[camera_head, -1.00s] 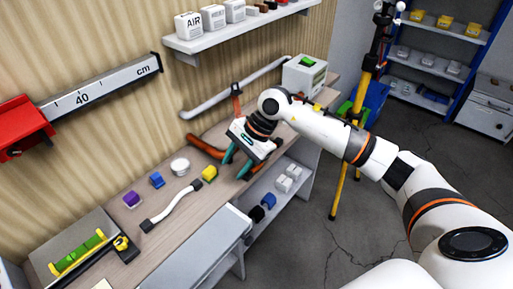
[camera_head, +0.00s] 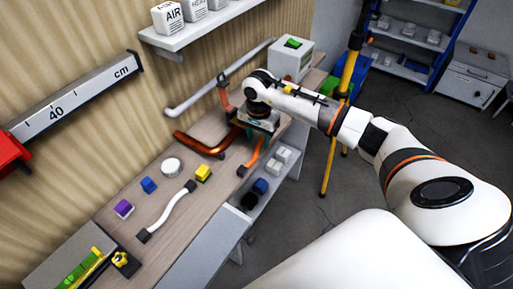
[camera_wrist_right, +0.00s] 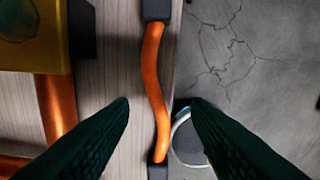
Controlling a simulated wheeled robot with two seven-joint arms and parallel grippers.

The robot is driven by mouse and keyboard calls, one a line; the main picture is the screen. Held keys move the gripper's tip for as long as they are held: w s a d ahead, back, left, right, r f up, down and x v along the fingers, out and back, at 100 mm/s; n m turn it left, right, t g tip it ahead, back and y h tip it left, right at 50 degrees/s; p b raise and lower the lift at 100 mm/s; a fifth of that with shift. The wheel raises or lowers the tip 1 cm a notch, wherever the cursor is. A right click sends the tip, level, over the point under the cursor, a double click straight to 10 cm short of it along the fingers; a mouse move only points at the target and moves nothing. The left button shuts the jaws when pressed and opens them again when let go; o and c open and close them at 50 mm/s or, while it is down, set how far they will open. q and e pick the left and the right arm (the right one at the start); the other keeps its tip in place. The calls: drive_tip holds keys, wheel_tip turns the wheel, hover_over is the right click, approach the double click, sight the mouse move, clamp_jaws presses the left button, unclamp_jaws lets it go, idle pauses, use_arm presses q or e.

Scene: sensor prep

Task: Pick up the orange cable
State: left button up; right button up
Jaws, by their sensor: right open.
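The orange cable (camera_head: 256,150) with black ends lies along the table's front edge, partly hidden by my right gripper in the head view. In the right wrist view, the orange cable (camera_wrist_right: 154,75) runs top to bottom with a black connector at each end. My right gripper (camera_head: 264,135) is at the cable in the head view. In the wrist view my right gripper (camera_wrist_right: 160,103) is open, with the cable showing between its two dark green fingers. I cannot tell how far the fingertips are above it. My left gripper is not in view.
A copper pipe (camera_head: 200,145) lies behind the cable. A white cable (camera_head: 170,210), a yellow block (camera_head: 203,173), a blue block (camera_head: 148,185) and a purple block (camera_head: 124,208) lie nearer. A grey box (camera_head: 291,58) stands at the far end. Open floor lies past the table edge.

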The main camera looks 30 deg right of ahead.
sight(257, 148)
drive_tip(key=shift+w+f+p, duration=0.15)
drive_tip(key=shift+f+p, duration=0.25)
drive_tip(key=shift+f, duration=1.35)
clamp_jaws()
